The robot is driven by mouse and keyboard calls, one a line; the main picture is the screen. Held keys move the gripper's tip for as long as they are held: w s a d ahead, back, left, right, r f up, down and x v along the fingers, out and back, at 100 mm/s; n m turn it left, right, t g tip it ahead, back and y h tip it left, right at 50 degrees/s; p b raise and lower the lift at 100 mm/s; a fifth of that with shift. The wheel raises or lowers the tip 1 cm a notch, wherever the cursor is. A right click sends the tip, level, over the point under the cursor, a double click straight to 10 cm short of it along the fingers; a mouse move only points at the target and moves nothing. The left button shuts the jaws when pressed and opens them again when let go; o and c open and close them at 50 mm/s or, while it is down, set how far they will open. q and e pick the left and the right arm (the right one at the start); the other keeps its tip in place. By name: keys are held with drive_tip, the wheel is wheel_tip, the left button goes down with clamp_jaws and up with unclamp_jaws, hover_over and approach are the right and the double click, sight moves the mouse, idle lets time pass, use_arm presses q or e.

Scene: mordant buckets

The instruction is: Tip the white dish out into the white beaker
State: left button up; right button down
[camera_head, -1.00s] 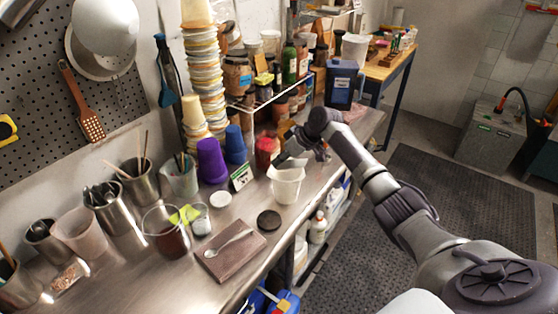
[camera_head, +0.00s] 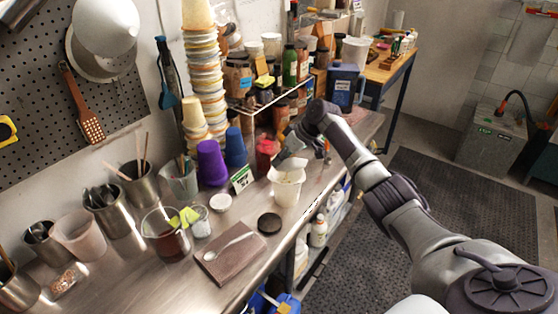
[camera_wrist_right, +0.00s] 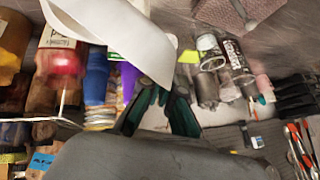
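The white beaker (camera_head: 286,192) stands upright near the front edge of the metal bench. My right gripper (camera_head: 289,154) is just above its mouth, seen small and partly hidden by its own wrist. It appears shut on the white dish (camera_head: 291,164), which is tilted over the beaker; dish and beaker rim partly merge in the head view. In the right wrist view the fingertips (camera_wrist_right: 163,92) close at the edge of a large white curved wall, the dish (camera_wrist_right: 125,32). A pale yellowish patch shows at the beaker's mouth. My left gripper is not in view.
A black disc (camera_head: 269,222), a small white round piece (camera_head: 220,203) and a brown slab (camera_head: 230,254) with a spoon lie left of the beaker. A green-and-white card (camera_head: 242,179) and purple cups (camera_head: 212,163) stand behind. A brown-filled beaker (camera_head: 166,232) stands farther left.

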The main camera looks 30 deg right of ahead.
drive_tip(key=shift+w+d+g+b, duration=0.15)
drive_tip(key=shift+w+g+b, duration=0.35)
drive_tip(key=shift+b, duration=0.65)
drive_tip(key=shift+s, duration=0.1)
drive_tip(key=shift+r+y, duration=0.1)
drive_tip(key=shift+y, duration=0.2)
drive_tip(key=shift+w+d+m+g+b, duration=0.15)
drive_tip(key=shift+w+m+g+b, duration=0.25)
drive_tip(key=shift+b, duration=2.15)
drive_tip(key=shift+g+b, duration=0.3)
drive_tip(key=shift+b, duration=1.35)
drive_tip(key=shift+r, duration=0.1)
